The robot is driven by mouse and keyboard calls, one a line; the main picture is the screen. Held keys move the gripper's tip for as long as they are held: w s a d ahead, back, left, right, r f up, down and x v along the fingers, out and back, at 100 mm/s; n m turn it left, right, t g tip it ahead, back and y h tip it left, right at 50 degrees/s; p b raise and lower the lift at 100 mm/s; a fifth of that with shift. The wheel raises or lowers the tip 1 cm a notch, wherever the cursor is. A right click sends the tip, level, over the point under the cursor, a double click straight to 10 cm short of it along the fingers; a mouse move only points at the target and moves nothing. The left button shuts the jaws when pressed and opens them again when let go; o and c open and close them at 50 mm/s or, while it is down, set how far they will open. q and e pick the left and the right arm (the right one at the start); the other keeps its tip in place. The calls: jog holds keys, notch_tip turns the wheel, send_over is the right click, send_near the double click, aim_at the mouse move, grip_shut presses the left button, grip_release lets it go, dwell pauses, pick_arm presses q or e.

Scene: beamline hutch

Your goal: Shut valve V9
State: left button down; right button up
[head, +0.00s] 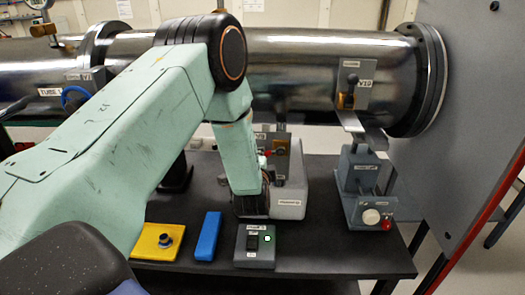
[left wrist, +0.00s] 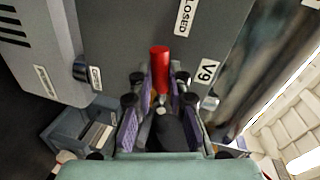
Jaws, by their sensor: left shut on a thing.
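Valve V9 has a grey panel, seen in the left wrist view with a "V9" label (left wrist: 207,72) and a "CLOSED" label (left wrist: 184,17). Its red handle (left wrist: 160,56) sticks up between the purple-padded fingers of my left gripper (left wrist: 160,88), which is shut on it. The handle's lower end is hidden between the fingers. In the head view the V9 panel (head: 281,158) stands below the big pipe, partly covered by my left arm, with a bit of red handle (head: 267,153) showing. My right gripper is not in view.
A metal pipe (head: 300,75) with a V10 panel (head: 357,82) runs behind.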

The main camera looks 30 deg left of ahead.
pick_arm(q)
jog(key=shift+r+m+y+p, duration=0.3)
jog(key=shift+r+m+p, duration=0.3)
jog(key=shift+m+p, duration=0.4)
jog(key=c, duration=1.3)
grip_release()
jog(key=v, duration=1.2)
jog(key=shift+w+d+r, duration=0.1)
jog(key=shift+d+r, duration=0.05)
jog(key=shift+r, duration=0.05)
